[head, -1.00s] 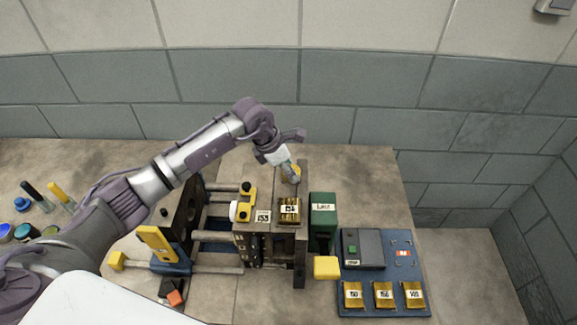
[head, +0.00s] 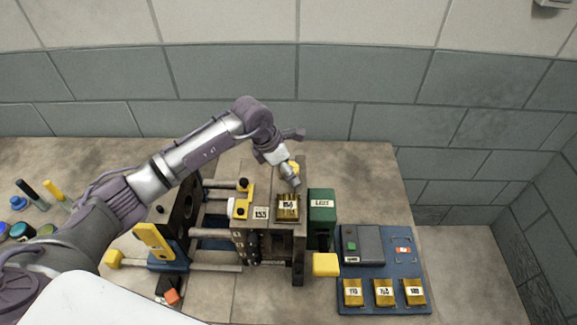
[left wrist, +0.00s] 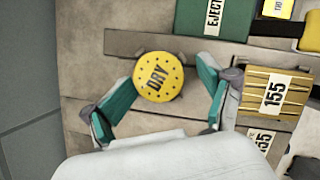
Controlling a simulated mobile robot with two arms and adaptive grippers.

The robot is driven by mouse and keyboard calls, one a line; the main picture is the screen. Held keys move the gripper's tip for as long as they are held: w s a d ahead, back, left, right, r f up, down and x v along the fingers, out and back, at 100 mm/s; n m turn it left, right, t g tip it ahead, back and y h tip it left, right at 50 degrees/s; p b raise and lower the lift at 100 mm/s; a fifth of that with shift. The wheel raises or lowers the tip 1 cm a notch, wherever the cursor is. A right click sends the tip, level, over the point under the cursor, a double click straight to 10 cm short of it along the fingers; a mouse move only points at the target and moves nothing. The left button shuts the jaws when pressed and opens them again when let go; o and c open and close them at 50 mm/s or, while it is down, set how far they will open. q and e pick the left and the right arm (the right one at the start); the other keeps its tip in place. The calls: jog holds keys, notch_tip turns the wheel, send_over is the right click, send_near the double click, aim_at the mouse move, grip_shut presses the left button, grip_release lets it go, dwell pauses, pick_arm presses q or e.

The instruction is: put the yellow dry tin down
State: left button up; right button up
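The yellow dry tin (left wrist: 158,77) is round, with "DRY" and small dots on its upward-facing lid, in the left wrist view. In the head view it is a small yellow patch (head: 294,167) behind the mould, partly hidden by my fingers. My left gripper (left wrist: 168,72) has its teal fingers spread either side of the tin, with a gap showing at the right finger. The left finger looks very close to the tin. It also shows in the head view (head: 291,178). The tin's underside and what it rests on are hidden. My right gripper is out of view.
The mould (head: 299,245) with guide bars and a gold insert (head: 288,213) stands beside the tin. A green block (head: 321,217) is to its right. A blue tray (head: 387,279) carries several gold inserts and a grey box. The bench at back right is clear.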

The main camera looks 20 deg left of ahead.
pick_arm(q)
jog(key=shift+s+a+f, duration=0.1)
jog(key=shift+s+a, duration=0.1)
jog(key=shift+a, duration=0.05)
jog(key=shift+w+r+p, duration=0.1)
jog(key=shift+r+p, duration=0.35)
jog(key=shift+r, duration=0.05)
jog(key=shift+r+p, duration=0.5)
jog(key=shift+p, duration=0.05)
jog(key=shift+a+r+b, duration=0.3)
jog(key=shift+b, duration=0.45)
jog(key=b+v, duration=0.3)
jog(key=v, duration=0.7)
jog(key=shift+s+r, duration=0.2)
jog(key=shift+r, duration=0.2)
